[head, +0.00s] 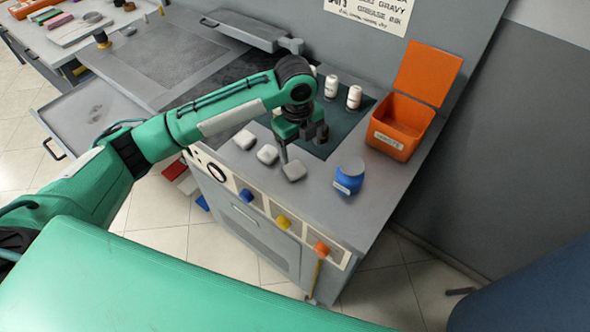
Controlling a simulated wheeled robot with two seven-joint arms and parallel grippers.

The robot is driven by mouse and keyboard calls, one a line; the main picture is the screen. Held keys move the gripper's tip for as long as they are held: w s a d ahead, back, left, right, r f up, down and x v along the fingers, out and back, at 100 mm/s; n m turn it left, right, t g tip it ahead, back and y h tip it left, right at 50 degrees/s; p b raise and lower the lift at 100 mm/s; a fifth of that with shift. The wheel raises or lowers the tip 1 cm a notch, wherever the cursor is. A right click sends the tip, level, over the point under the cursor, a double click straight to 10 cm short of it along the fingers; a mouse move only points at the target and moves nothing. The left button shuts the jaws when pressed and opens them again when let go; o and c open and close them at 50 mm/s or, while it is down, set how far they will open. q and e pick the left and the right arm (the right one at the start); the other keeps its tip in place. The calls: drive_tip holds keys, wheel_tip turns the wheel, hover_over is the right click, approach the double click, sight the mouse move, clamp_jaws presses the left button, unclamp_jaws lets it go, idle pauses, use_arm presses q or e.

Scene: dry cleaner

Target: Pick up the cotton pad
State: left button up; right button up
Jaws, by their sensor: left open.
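Three small whitish pads lie in a diagonal row on the grey counter: a left pad (245,139), a middle pad (267,154) and a right pad (294,172). I cannot tell from their look which are cotton. My left gripper (302,151) points down over the counter with its fingers apart and nothing visible between them. One finger comes down at the back edge of the right pad; I cannot tell whether it touches. My right gripper is out of view.
A blue labelled jar (349,176) stands right of the pads. An open orange box (397,127) stands behind it. Two white bottles (343,92) stand on a dark green mat (335,146). A drawer (90,118) sticks out at the left. The counter's front edge is close to the pads.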

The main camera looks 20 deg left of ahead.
use_arm(q)
wheel_tip(320, 180, up, 2)
drive_tip(key=w+a+r+m, duration=0.1)
drive_tip(key=w+a, duration=0.1)
drive_tip(key=p, duration=0.2)
hover_over(295, 168)
drive_tip(key=shift+y, duration=0.3)
drive_tip(key=f, duration=0.8)
drive_tip(key=shift+a+f, duration=0.25)
drive_tip(key=shift+f, duration=0.1)
drive_tip(key=shift+d+f+p, duration=0.1)
drive_tip(key=shift+f+p, duration=0.4)
drive_tip(key=shift+f, duration=0.05)
wheel_tip(295, 168, down, 4)
drive_tip(key=shift+d+r+p, duration=0.1)
drive_tip(key=shift+r+p, duration=0.1)
drive_tip(key=shift+p, duration=0.6)
drive_tip(key=shift+f, duration=0.4)
drive_tip(key=shift+c, duration=0.3)
drive_tip(key=c, duration=1.1)
drive_tip(key=shift+o, duration=0.2)
